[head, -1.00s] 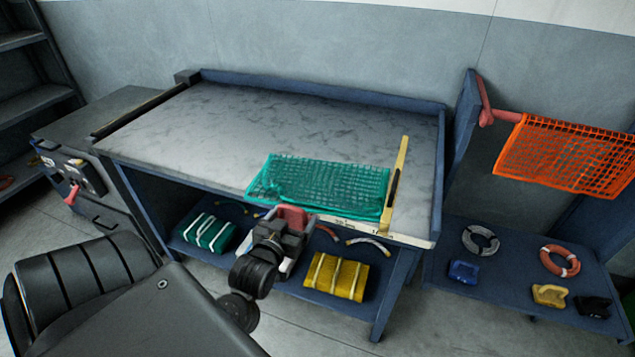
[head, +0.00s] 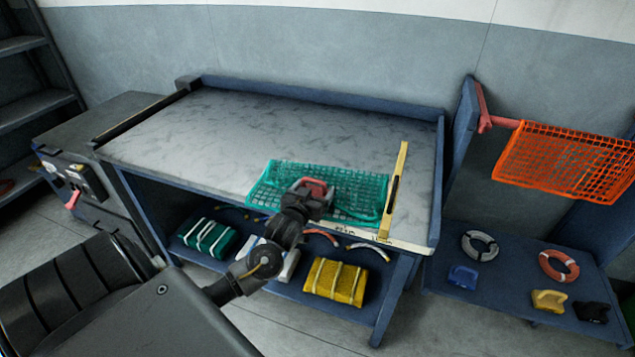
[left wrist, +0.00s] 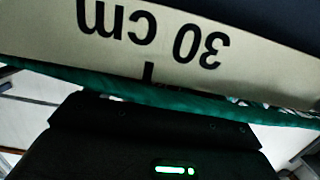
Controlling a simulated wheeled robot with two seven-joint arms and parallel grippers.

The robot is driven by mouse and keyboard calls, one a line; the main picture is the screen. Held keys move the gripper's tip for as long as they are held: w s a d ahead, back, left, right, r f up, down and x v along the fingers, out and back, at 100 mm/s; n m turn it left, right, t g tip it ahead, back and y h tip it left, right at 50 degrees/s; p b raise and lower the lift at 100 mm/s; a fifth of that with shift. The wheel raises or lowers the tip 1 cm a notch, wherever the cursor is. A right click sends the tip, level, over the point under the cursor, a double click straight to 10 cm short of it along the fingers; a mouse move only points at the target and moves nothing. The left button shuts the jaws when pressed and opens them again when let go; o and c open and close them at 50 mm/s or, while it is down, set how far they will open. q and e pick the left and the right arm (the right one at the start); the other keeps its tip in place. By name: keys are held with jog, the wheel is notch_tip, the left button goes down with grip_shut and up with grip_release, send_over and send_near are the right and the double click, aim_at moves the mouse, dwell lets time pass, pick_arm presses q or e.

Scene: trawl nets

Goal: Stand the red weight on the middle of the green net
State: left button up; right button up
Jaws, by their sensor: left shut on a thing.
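The green net (head: 262,190) lies folded flat near the front edge of the grey-topped bench (head: 220,140). My left gripper (head: 312,190) reaches over the net and is shut on the red weight (head: 314,186). The weight appears over the middle part of the net, and I cannot tell whether it touches it. The gripper hides the weight's lower part and some of the net. In the left wrist view, the dark gripper body (left wrist: 150,140) shows with a strip of green net (left wrist: 110,88); the weight is out of sight there. My right gripper is not in view.
A yellow bundle (head: 337,279) and green bundle (head: 205,236) sit on the lower shelf. The bench's back left is clear.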

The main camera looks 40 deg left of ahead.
aim_at(318, 183)
pick_arm(q)
jog(key=w, duration=0.2)
jog(key=w+a, duration=0.1)
jog(key=w, duration=0.1)
jog(key=shift+a+r, duration=0.2)
jog(key=shift+s+p, duration=0.1)
jog(key=shift+p, duration=0.3)
jog(key=shift+s+f, duration=0.1)
jog(key=shift+f, duration=0.05)
jog(key=shift+d+f, duration=0.1)
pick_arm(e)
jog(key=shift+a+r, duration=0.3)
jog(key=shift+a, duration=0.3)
pick_arm(q)
jog(key=shift+f, duration=0.1)
jog(key=shift+f, duration=0.1)
